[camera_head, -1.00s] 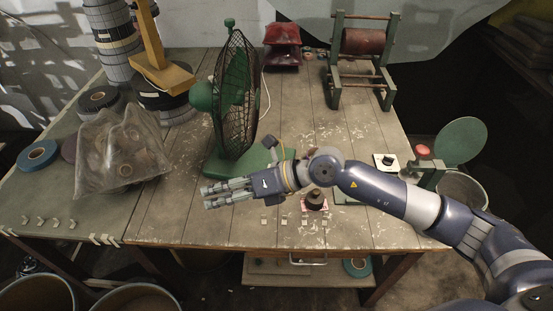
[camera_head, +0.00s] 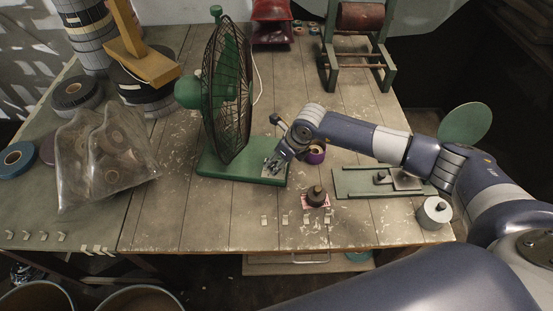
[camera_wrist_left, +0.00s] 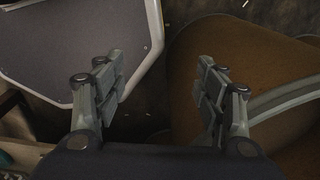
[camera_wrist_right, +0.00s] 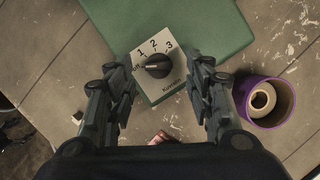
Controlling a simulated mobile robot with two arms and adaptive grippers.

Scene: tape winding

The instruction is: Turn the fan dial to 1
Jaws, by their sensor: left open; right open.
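The green fan (camera_head: 228,95) stands upright on its green base (camera_head: 225,170) on the table. In the right wrist view its black dial (camera_wrist_right: 157,66) sits on a pale plate (camera_wrist_right: 172,50) marked 1, 2 and 3. The dial's white mark points left, toward a partly hidden label below the 1. My right gripper (camera_wrist_right: 162,74) is open, with its fingers on either side of the dial; contact cannot be told. In the head view my right gripper (camera_head: 274,166) covers the dial at the base's right end. My left gripper (camera_wrist_left: 160,72) is open and empty, away from the fan.
A purple tape roll (camera_wrist_right: 263,100) stands close to the right of my right gripper. A small dark bottle-like object (camera_head: 317,196) and several tape pieces lie near the table's front edge. A plastic bag of rolls (camera_head: 100,160) is at left.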

